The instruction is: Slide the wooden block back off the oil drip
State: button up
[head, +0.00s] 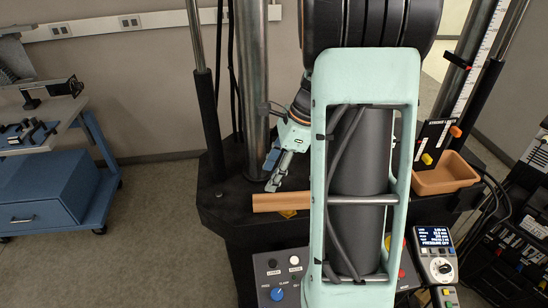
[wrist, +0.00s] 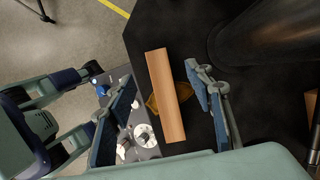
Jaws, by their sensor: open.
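The wooden block (wrist: 165,90) is a long pale bar lying on the black machine deck. In the head view the block (head: 275,202) lies left of my arm, which hides its right end. The amber oil drip (wrist: 190,71) shows on both sides of the block in the wrist view, so the block lies across it. A bit of the drip (head: 288,213) shows at the block's front edge in the head view. My gripper (wrist: 161,80) is open, with its blue-padded fingers on either side of the block in the wrist view. In the head view my gripper (head: 273,174) is just behind the block; contact cannot be told.
A thick steel column (head: 252,70) rises behind the gripper. A control panel (head: 280,275) with knobs stands in front of the deck. A terracotta tray (head: 462,183) sits at the right. Black deck (head: 225,195) is bare left of the block.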

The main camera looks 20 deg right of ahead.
aim_at(258, 198)
jog(key=shift+s+a+f, duration=0.15)
jog(key=shift+f, duration=0.25)
jog(key=x, duration=1)
jog(key=shift+a, duration=0.15)
jog(key=c, duration=1.2)
jog(key=o, duration=0.5)
jog(key=shift+c, duration=1.2)
